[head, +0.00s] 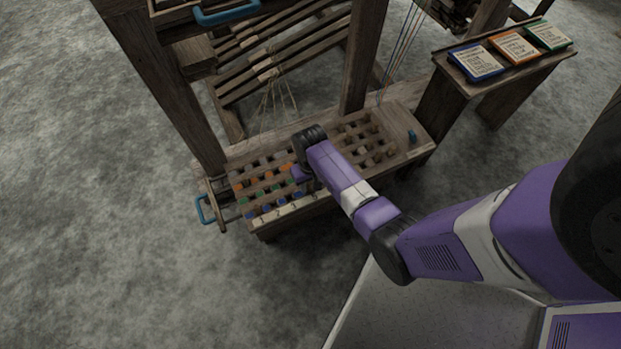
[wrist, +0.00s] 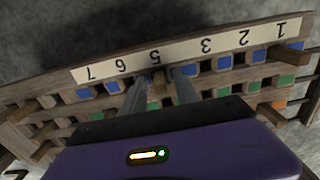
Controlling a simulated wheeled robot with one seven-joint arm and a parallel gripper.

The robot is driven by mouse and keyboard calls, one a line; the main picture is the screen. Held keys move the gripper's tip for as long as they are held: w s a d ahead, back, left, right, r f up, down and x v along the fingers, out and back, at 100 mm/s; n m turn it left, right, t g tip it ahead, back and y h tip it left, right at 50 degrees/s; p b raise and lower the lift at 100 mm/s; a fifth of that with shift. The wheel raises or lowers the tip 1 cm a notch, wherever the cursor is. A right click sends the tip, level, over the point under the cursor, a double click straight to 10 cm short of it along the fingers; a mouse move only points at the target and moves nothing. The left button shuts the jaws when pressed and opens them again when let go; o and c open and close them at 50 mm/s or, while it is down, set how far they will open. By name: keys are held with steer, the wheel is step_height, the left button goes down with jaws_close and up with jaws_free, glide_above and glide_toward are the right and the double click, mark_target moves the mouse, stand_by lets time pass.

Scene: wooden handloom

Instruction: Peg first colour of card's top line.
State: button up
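The pegboard (head: 232,168) lies along the loom's front, with rows of blue, green and orange squares. In the wrist view its number strip (wrist: 225,42) runs 1 to 7 upside down, with no readable 4. My gripper (head: 300,172) is over the coloured part; in the wrist view its fingers (wrist: 161,80) are either side of a wooden peg (wrist: 157,92), by the blue row near number 5. The peg's lower end is hidden. Three cards, blue-edged (head: 476,62), orange-edged (head: 514,48) and green-edged (head: 549,36), lie on a side shelf; their writing is too small to read.
Several wooden pegs (head: 368,143) stand in the rack right of the coloured squares. Another peg (wrist: 290,53) sticks up near number 1. Loom posts (head: 362,60) rise behind the board. Blue handles (head: 204,210) are at the left end. Open floor lies left.

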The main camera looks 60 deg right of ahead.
steer(key=shift+r+p, duration=1.55)
steer(key=shift+r, duration=2.35)
